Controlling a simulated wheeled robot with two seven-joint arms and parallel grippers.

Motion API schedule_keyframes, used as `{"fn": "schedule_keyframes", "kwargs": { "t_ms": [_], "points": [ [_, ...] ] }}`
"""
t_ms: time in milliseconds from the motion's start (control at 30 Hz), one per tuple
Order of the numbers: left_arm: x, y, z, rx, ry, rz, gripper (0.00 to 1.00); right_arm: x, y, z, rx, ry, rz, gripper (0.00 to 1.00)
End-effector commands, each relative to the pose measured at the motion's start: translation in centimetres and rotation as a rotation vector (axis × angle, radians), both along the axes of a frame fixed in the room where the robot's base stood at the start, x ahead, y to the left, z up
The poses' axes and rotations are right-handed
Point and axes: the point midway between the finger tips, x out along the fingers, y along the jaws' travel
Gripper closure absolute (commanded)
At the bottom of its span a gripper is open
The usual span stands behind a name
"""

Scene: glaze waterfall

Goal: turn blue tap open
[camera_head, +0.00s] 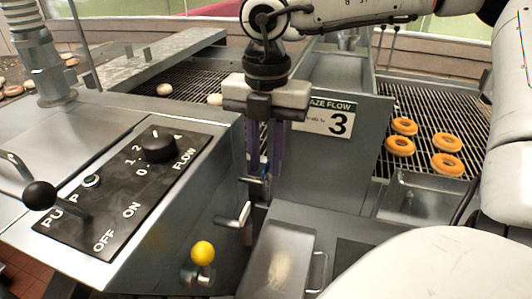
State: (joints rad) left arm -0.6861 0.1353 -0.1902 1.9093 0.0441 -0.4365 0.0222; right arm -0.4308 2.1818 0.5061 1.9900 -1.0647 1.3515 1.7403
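My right gripper (264,168) hangs fingers-down in the middle of the view, in front of the grey waterfall housing. Its two fingers stand a little apart, with a narrow gap between them. A small blue part, likely the blue tap (266,178), shows at the fingertips. The fingers hide most of it, and I cannot tell whether they touch or grip it. My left gripper is out of view.
A control panel (120,190) with a black knob (159,146) and black-ball lever (40,195) is at left. A yellow-ball valve (203,253) and white-grey lever (240,215) stand below the gripper. Doughnuts (447,142) lie on the right rack.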

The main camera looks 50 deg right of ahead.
Motion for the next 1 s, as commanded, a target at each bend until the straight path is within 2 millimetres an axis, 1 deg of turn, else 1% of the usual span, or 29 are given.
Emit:
{"fn": "schedule_keyframes", "kwargs": {
  "t_ms": [100, 233, 467, 667, 867, 1000],
  "points": [
    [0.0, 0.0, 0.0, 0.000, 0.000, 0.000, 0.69, 0.0, 0.0, 0.0, 0.000, 0.000, 0.000, 0.77],
    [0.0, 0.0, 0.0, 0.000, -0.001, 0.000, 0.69, 0.0, 0.0, 0.0, 0.000, 0.000, 0.000, 0.99],
    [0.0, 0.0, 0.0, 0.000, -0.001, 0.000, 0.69, 0.0, 0.0, 0.0, 0.000, 0.001, 0.002, 1.00],
    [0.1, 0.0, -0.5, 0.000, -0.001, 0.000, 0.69, 0.0, 0.0, -0.1, 0.000, 0.000, 0.038, 1.00],
    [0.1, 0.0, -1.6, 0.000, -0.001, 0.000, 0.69, 0.0, 0.0, -0.2, -0.001, 0.000, 0.146, 1.00],
    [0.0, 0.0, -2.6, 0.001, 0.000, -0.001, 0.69, 0.0, 0.0, -0.2, -0.001, 0.000, 0.261, 1.00]
  ]
}}
